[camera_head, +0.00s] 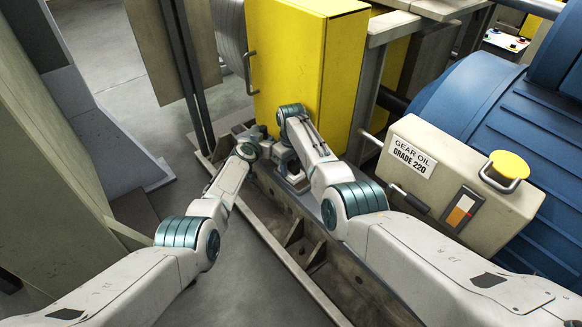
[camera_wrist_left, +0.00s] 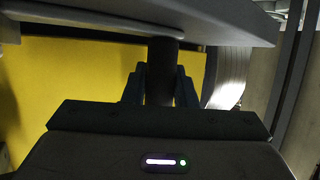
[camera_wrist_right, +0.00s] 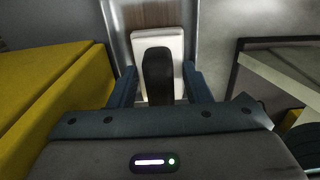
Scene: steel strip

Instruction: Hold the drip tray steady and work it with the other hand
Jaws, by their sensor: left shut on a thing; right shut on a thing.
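A grey slab with a thin rim, which looks like the drip tray (camera_wrist_left: 225,22), spans the top of the left wrist view. A dark round post (camera_wrist_left: 162,55) meets its underside. My left gripper (camera_wrist_left: 160,80) is shut on this post. In the right wrist view my right gripper (camera_wrist_right: 159,80) is shut on a dark rounded handle (camera_wrist_right: 158,68). A white block (camera_wrist_right: 172,42) lies right behind that handle, over a brownish strip between light grey surfaces. In the head view both grippers are close together at the yellow cabinet's foot, and my right arm hides much of the tray.
A yellow cabinet (camera_head: 300,60) with a side handle stands just beyond the grippers. A tan gear oil tank (camera_head: 455,185) is to the right, before a large ribbed blue machine (camera_head: 500,120). A steel base frame (camera_head: 290,255) runs along the floor. Grey floor (camera_head: 235,270) lies open at left.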

